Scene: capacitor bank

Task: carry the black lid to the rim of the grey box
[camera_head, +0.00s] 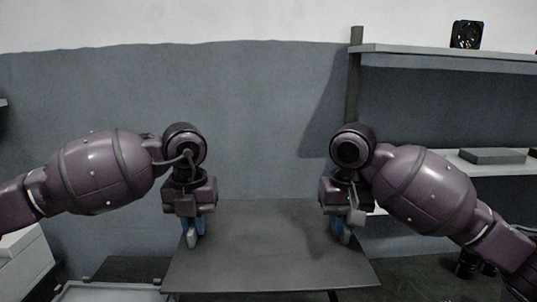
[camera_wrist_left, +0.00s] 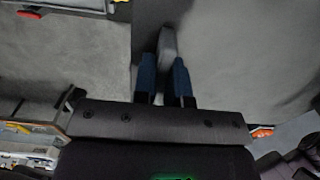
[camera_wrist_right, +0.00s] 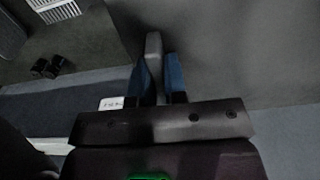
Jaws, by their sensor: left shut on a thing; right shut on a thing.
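The black lid (camera_head: 268,252) is a wide, flat dark plate in front of me in the head view, with a grey handle near each side. My left gripper (camera_head: 192,232) is shut on the left handle; the handle (camera_wrist_left: 168,45) shows between its blue fingers in the left wrist view. My right gripper (camera_head: 341,228) is shut on the right handle; that handle (camera_wrist_right: 153,50) shows between the fingers in the right wrist view. The lid looks about level. I cannot pick out the grey box for certain; the lid covers much of the area below it.
A shelf unit (camera_head: 440,53) stands at the right, with a black fan (camera_head: 467,35) on top and a flat grey case (camera_head: 493,156) on its lower board. A pale box (camera_head: 25,252) is at the left. A light tray rim (camera_head: 108,290) shows at the bottom left.

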